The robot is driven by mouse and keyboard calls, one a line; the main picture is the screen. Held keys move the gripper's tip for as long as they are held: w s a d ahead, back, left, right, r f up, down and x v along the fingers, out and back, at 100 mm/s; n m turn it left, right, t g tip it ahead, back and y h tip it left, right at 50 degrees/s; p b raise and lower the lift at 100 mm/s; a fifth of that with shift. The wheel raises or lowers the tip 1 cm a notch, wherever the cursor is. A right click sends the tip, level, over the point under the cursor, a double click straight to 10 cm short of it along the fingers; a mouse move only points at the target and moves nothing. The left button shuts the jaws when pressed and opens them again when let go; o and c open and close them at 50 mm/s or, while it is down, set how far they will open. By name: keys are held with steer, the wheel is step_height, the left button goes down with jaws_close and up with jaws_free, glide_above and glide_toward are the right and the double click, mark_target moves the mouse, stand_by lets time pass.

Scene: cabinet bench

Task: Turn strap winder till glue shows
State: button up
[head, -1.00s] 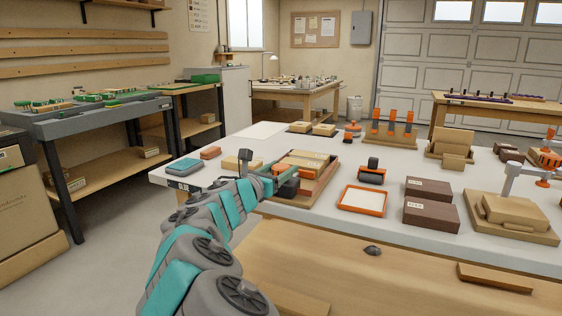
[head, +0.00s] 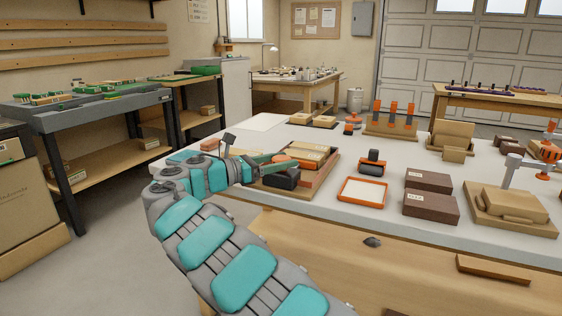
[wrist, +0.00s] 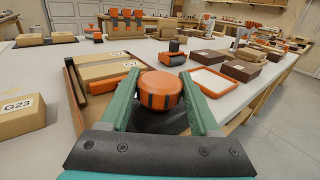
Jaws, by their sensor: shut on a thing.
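An orange round knob with dark notches, which I take to be the strap winder (wrist: 160,90), sits between my gripper's green fingers in the wrist view. My gripper (wrist: 160,98) is shut on it, one finger on each side. In the head view my gripper (head: 268,166) is at the left front of a wood-edged tray (head: 324,175), and the knob cannot be made out there. The tray also shows in the wrist view (wrist: 73,88). No readable glue label shows in either current view.
Tan boxes (head: 308,153) lie in the tray. A box marked G23 (wrist: 20,110) stands left of it in the wrist view. To the right are an orange-rimmed white tray (head: 362,192), a dark roller-like tool (head: 372,163) and dark boxes (head: 430,205). Bare white bench lies between them.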

steer(key=shift+f+m+g+h, duration=0.1)
steer(key=shift+m+g+h, duration=0.7)
steer(key=shift+g, duration=0.4)
steer(key=shift+m+g, duration=0.5)
steer(key=shift+g, duration=0.1)
steer(key=shift+r, duration=0.2)
steer(key=o, duration=1.4)
steer(key=shift+c, duration=0.2)
